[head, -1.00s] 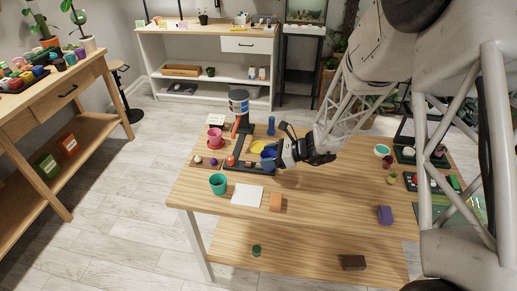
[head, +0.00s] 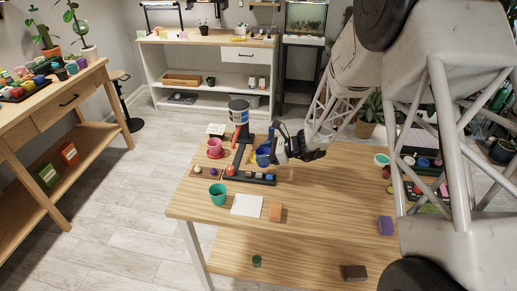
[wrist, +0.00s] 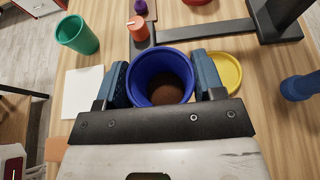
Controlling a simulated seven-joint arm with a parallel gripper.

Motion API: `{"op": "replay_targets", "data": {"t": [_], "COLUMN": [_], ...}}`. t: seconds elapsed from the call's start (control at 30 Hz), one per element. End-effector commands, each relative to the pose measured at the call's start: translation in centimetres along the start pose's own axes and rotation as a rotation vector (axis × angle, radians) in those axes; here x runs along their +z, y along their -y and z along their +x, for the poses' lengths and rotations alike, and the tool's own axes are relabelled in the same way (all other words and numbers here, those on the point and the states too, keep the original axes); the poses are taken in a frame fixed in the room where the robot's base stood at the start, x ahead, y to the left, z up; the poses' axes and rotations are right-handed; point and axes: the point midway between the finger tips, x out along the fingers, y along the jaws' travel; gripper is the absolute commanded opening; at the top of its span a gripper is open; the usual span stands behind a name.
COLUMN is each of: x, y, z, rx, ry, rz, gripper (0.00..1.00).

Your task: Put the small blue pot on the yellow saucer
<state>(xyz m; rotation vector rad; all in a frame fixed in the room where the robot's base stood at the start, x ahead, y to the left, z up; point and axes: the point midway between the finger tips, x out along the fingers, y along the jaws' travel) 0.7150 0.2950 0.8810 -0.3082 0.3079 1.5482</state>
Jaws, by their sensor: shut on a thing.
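The small blue pot (wrist: 160,80) is between the fingers of my gripper (wrist: 165,84), which is shut on it. The pot has dark soil inside and looks upright. It also shows at the fingers in the head view (head: 262,156). The yellow saucer (wrist: 226,72) lies on the table, beside and behind the pot to the right in the wrist view. The right finger and the pot hide part of the saucer. In the head view, only a bit of yellow (head: 252,157) shows beside the pot. The pot appears to be held above the table.
A dark stand (wrist: 270,20) is beyond the saucer, and a blue object (wrist: 300,87) is at right. The table's front right is mostly clear.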

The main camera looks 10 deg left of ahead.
Motion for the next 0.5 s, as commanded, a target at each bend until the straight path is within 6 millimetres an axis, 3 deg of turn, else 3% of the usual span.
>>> {"op": "replay_targets", "data": {"t": [0.5], "x": [0.5], "y": [6.8], "z": [2.9], "rx": [0.000], "ry": [0.000], "rz": [-0.001], "gripper": [0.39]}}
